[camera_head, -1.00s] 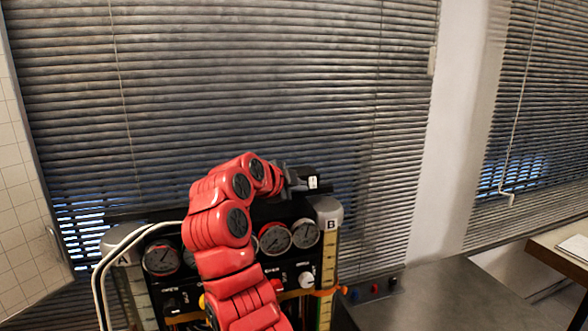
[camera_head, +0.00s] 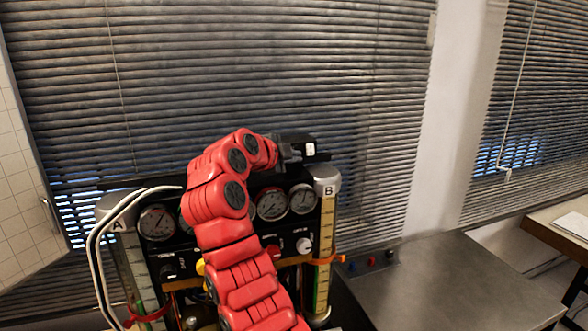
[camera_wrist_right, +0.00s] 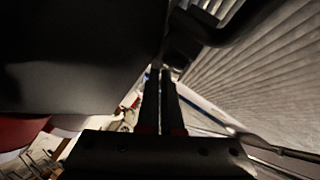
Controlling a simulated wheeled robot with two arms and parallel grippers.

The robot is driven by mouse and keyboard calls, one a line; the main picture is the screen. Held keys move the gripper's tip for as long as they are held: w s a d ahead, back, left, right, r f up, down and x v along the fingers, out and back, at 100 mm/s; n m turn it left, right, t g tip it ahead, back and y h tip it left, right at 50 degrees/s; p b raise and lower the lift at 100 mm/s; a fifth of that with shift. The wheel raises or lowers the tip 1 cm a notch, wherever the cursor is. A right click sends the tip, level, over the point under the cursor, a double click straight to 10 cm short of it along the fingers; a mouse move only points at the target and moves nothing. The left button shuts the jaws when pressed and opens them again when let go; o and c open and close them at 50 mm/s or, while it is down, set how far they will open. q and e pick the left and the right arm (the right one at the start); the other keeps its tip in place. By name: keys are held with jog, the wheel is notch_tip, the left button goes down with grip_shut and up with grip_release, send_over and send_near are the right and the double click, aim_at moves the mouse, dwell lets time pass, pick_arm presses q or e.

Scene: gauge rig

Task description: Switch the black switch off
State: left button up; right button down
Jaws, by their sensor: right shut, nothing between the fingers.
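A low strip on the grey table holds a black switch (camera_head: 391,254), with a red one (camera_head: 372,261) and a blue one (camera_head: 351,267) to its left. The gauge panel also carries a black knob (camera_head: 168,271) at its lower left; I cannot tell which one the task names. My right gripper (camera_head: 297,149) is above the panel's top edge, apart from both. In the right wrist view its two dark fingers (camera_wrist_right: 162,80) lie together, shut and empty. My red right arm hides the middle of the panel. My left gripper is not in view.
Round gauges (camera_head: 271,203) line the panel between column A (camera_head: 117,226) and column B (camera_head: 328,188). A white knob (camera_head: 304,246) and pale hoses (camera_head: 100,235) are close to the arm. Blinds (camera_head: 250,60) stand behind. The grey tabletop (camera_head: 455,290) at right is clear.

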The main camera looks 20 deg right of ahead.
jog(key=shift+r, duration=0.15)
jog(key=shift+w+r, duration=0.15)
jog(key=shift+r, duration=0.5)
